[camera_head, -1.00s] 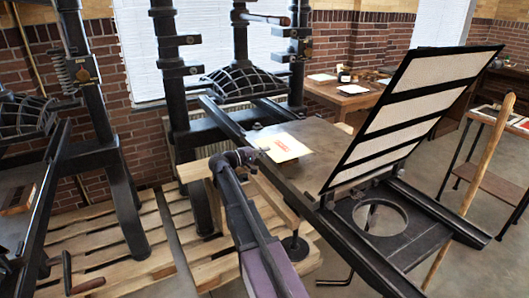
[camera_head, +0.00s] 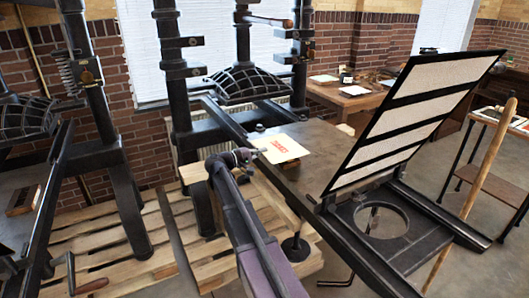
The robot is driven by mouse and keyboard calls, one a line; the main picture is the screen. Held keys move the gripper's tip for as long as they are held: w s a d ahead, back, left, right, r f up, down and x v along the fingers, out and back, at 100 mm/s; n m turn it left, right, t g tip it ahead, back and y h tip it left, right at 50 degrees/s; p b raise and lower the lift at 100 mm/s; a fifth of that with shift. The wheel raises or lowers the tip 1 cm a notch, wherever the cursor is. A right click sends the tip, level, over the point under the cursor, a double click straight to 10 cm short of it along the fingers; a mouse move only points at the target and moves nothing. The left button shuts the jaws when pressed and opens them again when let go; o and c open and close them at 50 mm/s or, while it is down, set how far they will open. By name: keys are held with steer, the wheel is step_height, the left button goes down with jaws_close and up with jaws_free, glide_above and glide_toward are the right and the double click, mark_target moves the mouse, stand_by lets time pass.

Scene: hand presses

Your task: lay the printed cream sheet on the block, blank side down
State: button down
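The cream sheet (camera_head: 294,144) lies over the press bed (camera_head: 330,150), with red print showing on its upper face. A small dark reddish edge, apparently the block (camera_head: 290,163), shows beneath its near side. The rest of the block is hidden under the sheet. I cannot tell whether the sheet rests fully on it. My gripper (camera_head: 260,152) is at the sheet's left edge, its fingertips meeting or overlapping the paper in this view. The fingers are too small to show whether they are closed on it.
The press's hinged frame (camera_head: 405,125) with pale panels stands raised to the right of the bed. Upright press posts (camera_head: 180,110) stand behind on the left. A wooden pole (camera_head: 490,150) leans at the right. A side table (camera_head: 345,97) with papers is behind.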

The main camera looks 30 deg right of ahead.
steer(key=shift+s+a+r+p, duration=0.1)
steer(key=shift+a+r+p, duration=0.25)
steer(key=shift+a, duration=0.45)
steer(key=shift+w+a+r+p, duration=0.1)
steer(key=shift+a+r+p, duration=0.25)
steer(key=shift+a, duration=0.45)
steer(key=shift+s+a+r+p, duration=0.1)
steer(key=shift+a+r+p, duration=0.2)
steer(key=shift+a, duration=0.5)
stand_by(0.4)
